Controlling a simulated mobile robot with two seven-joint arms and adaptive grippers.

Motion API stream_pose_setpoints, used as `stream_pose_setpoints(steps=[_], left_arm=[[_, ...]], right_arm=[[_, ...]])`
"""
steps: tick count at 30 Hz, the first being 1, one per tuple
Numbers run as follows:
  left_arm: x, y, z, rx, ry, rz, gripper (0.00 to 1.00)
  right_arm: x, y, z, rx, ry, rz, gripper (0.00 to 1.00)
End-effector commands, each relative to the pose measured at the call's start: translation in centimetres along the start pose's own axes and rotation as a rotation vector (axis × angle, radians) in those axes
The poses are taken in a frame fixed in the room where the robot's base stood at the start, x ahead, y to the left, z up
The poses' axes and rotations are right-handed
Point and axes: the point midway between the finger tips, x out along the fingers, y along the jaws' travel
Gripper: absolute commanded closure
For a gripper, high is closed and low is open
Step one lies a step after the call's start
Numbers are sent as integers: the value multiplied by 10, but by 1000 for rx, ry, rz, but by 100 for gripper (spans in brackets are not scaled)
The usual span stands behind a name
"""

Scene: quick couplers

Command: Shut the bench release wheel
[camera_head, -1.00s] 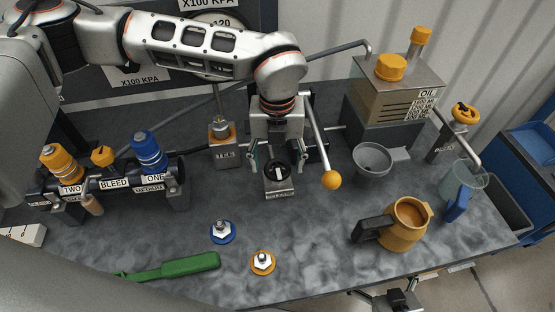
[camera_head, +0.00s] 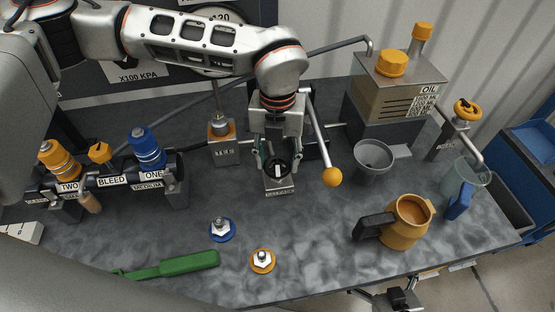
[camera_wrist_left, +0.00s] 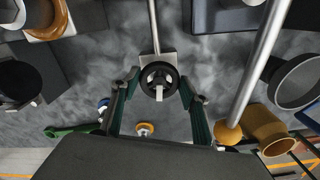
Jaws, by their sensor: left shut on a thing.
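The bench release wheel (camera_head: 278,170) is a small black wheel with a pale mark, on a labelled metal block at the middle of the bench. It also shows in the left wrist view (camera_wrist_left: 158,81), with dark spokes. My left gripper (camera_head: 277,166) points down over the wheel and is shut on it, with a green-sided finger at each side. The fingers hide part of the wheel's rim in the head view. My right gripper (camera_head: 396,300) seems to show at the bottom edge, below the bench front; its fingers are unclear.
A lever with an orange ball (camera_head: 332,176) slopes down close to the right of my left gripper. A grey funnel (camera_head: 373,157) and an orange jug (camera_head: 406,223) stand further right. Blue and orange couplers (camera_head: 222,230) (camera_head: 262,260) and a green-handled tool (camera_head: 190,264) lie in front.

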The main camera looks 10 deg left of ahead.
Motion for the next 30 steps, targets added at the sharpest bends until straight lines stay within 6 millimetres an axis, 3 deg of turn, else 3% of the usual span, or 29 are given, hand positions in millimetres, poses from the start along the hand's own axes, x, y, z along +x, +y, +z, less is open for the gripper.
stream_pose_setpoints(steps=[12, 30], left_arm=[[2, -1, 0, 369, 0, 1, 77], [0, -3, -2, 939, 0, 1, 77]], right_arm=[[13, -4, 25, 2, -9, -2, 0], [18, -7, 37, 3, -16, -4, 0]])
